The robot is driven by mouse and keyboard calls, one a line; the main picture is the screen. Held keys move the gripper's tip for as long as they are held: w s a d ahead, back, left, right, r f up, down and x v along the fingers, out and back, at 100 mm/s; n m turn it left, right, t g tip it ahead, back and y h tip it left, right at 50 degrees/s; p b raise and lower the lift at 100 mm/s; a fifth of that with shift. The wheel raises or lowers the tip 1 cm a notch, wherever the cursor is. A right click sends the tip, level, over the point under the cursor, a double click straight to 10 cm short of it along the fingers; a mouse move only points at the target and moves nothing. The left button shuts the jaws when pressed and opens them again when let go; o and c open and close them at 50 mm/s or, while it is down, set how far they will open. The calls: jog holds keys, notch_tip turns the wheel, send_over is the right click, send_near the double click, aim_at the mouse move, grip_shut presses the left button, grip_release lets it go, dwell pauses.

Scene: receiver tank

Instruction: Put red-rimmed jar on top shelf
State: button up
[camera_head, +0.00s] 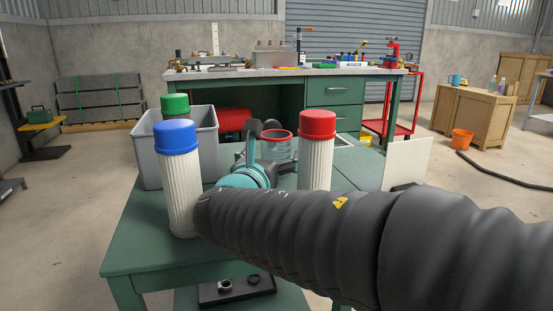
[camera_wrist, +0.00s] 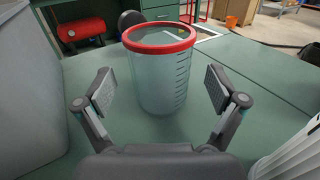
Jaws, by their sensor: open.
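The red-rimmed jar (camera_wrist: 160,80) is a clear, graduated vessel with a red ring at its mouth. It stands upright on the green table, just ahead of my gripper (camera_wrist: 162,96). My gripper is open, its two padded fingers apart on the left and right of the jar's near side, not closed on it. In the head view the jar (camera_head: 277,146) shows behind my gripper (camera_head: 262,150), and its lower part is hidden by my arm. The top shelf cannot be made out for certain.
A white canister with a blue lid (camera_head: 176,180) stands left of my arm, and a red-lidded one (camera_head: 316,150) stands right. A grey bin (camera_head: 206,135) and a green-lidded canister (camera_head: 175,104) are at the left. A cluttered workbench (camera_head: 290,73) stands behind.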

jog(key=shift+x, duration=1.2)
jog(key=c, duration=1.4)
jog(key=shift+o, duration=0.2)
jog(key=shift+r, duration=0.1)
notch_tip(320, 180, up, 21)
jog(key=p, duration=0.7)
jog(key=shift+p, duration=0.3)
